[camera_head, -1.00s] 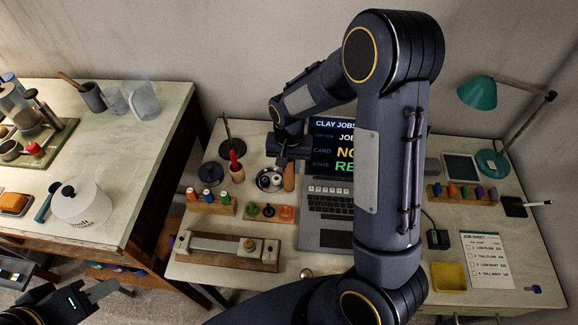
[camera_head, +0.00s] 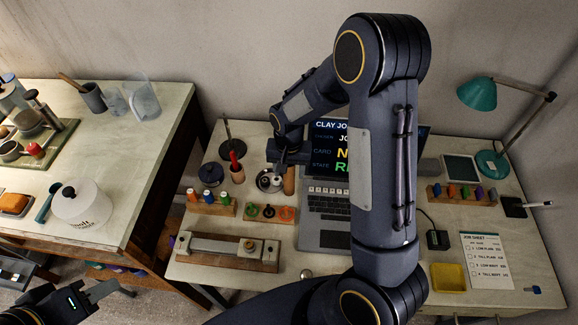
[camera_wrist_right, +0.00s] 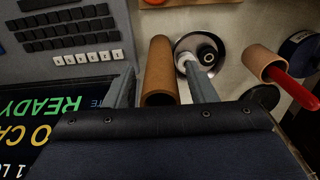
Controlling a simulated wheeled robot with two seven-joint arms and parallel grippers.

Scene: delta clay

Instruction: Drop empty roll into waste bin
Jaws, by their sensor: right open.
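The empty roll is a brown cardboard tube (camera_head: 289,181) that appears to stand on the desk just left of the laptop. In the right wrist view the tube (camera_wrist_right: 159,68) lies between my two fingers, with gaps on both sides. My right gripper (camera_head: 287,158) is open above it in the head view, and its fingers also show in the right wrist view (camera_wrist_right: 161,88). My left gripper (camera_head: 107,290) is low at the left, away from the desk items; its jaw opening is unclear. I cannot make out a waste bin in either view.
A metal dish (camera_head: 268,180) with small parts stands close left of the tube. A cup with a red-handled tool (camera_head: 236,172) is farther left. The laptop (camera_head: 325,215) borders the tube on the right.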

